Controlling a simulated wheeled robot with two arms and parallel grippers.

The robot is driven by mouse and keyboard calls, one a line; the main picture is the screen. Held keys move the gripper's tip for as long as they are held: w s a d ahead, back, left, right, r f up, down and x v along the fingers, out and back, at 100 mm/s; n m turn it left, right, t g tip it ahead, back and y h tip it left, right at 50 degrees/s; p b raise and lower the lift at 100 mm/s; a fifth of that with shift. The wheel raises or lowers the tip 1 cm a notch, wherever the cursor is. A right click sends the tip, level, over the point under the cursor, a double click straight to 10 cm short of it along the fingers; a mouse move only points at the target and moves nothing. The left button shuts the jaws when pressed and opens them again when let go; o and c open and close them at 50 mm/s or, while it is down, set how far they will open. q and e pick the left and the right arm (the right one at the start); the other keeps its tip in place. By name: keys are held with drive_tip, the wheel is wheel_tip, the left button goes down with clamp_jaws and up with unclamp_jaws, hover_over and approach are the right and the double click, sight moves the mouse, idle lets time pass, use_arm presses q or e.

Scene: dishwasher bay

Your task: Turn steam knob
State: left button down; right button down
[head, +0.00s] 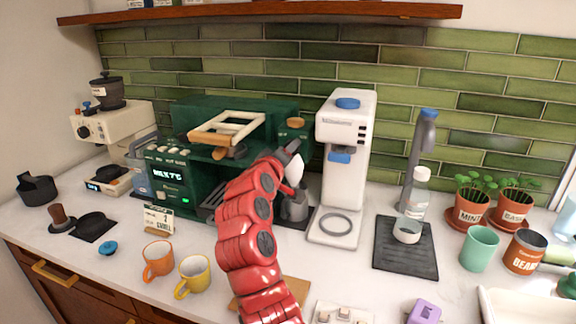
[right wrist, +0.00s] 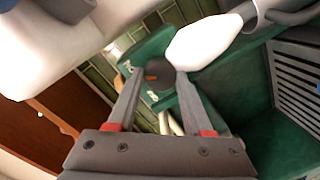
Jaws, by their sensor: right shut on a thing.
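The dark green espresso machine (head: 265,115) stands against the tiled wall in the head view. My right gripper (head: 292,152), on the red arm, reaches to the right side of its front. In the right wrist view my right gripper's fingertips (right wrist: 161,78) are closed on a dark round knob (right wrist: 158,74) with a small orange mark, which I take as the steam knob. In the head view the gripper hides this knob. A white-sleeved piece (head: 295,169) hangs just beside the gripper and looms large in the wrist view (right wrist: 204,42). My left gripper is not in view.
A metal pitcher (head: 294,206) stands below my right gripper. A white brewer (head: 345,150) is close on the right. An orange mug (head: 157,259) and a yellow mug (head: 193,276) stand left of my arm. A wooden shelf (head: 270,11) runs above.

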drive_tip(key=shift+f+m+b, duration=0.15)
drive_tip(key=shift+m+b, duration=0.55)
drive_tip(key=shift+b, duration=0.05)
drive_tip(key=shift+c, duration=1.5)
unclamp_jaws()
drive_tip(key=shift+d, duration=0.1)
drive_tip(key=b+v, duration=0.1)
drive_tip(key=v, duration=1.6)
drive_tip(key=shift+s, duration=0.25)
drive_tip(key=shift+d, duration=0.1)
